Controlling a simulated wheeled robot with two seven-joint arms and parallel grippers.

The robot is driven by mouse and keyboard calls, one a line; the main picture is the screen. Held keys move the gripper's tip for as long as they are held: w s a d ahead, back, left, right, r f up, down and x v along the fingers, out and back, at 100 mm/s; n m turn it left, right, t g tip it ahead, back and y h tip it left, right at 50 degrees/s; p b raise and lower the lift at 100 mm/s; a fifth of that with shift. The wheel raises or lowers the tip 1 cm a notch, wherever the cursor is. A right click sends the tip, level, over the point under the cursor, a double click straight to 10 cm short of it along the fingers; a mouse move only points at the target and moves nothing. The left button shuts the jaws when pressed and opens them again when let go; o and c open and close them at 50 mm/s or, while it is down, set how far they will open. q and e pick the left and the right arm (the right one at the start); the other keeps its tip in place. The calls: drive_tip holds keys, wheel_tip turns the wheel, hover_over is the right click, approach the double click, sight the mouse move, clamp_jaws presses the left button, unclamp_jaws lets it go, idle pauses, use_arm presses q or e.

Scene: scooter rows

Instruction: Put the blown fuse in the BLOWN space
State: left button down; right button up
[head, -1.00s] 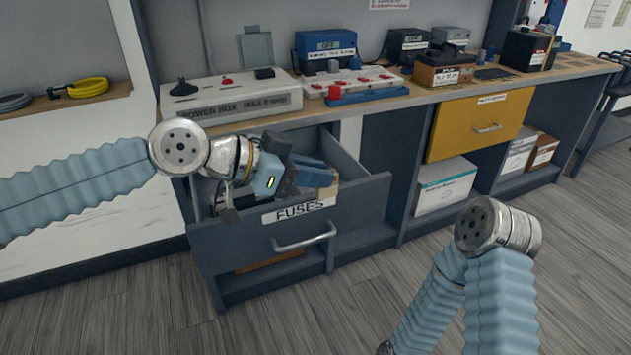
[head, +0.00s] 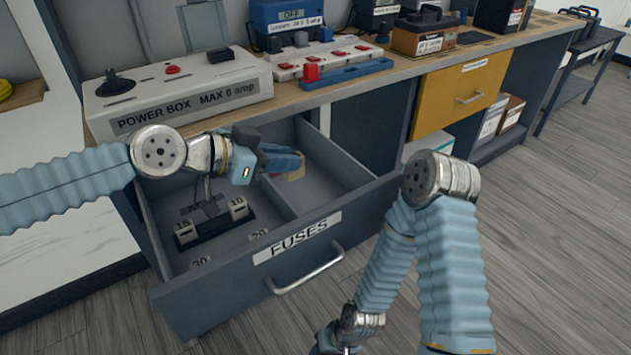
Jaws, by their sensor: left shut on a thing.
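The open drawer labelled FUSES (head: 315,222) is below the worktop. Its front left part holds a dark fuse holder (head: 213,224) with pale number tags, 15 and 10. Tags 20 and 30 show on the floor in front. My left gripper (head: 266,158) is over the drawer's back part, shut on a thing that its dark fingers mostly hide. A blue piece and a tan piece (head: 296,173) show beside the fingers; I cannot tell whether either is held. No BLOWN marking is readable. My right gripper (head: 328,341) hangs low at the bottom edge, its fingers unclear.
A divider splits the drawer, and its right part has bare floor. A yellow drawer (head: 455,95) is shut.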

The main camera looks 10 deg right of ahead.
use_arm(q)
drive_tip(key=w+d+f, duration=0.1)
drive_tip(key=d+f, duration=0.1)
drive_tip(key=w+d+f, duration=0.3)
drive_tip(key=d+f, duration=0.1)
drive_tip(key=d, duration=0.1)
drive_tip(key=shift+w+d+f, duration=0.1)
drive_tip(key=shift+w+f, duration=0.1)
drive_tip(key=shift+f, duration=0.15)
drive_tip(key=shift+w+d+f, duration=0.15)
drive_tip(key=shift+d+f, duration=0.2)
drive_tip(key=shift+f, duration=0.1)
drive_tip(key=shift+w+f+p, duration=0.1)
drive_tip(key=shift+f+p, duration=0.25)
drive_tip(key=shift+f, duration=1.3)
drive_tip(key=shift+f, duration=0.1)
drive_tip(key=c, duration=1)
unclamp_jaws()
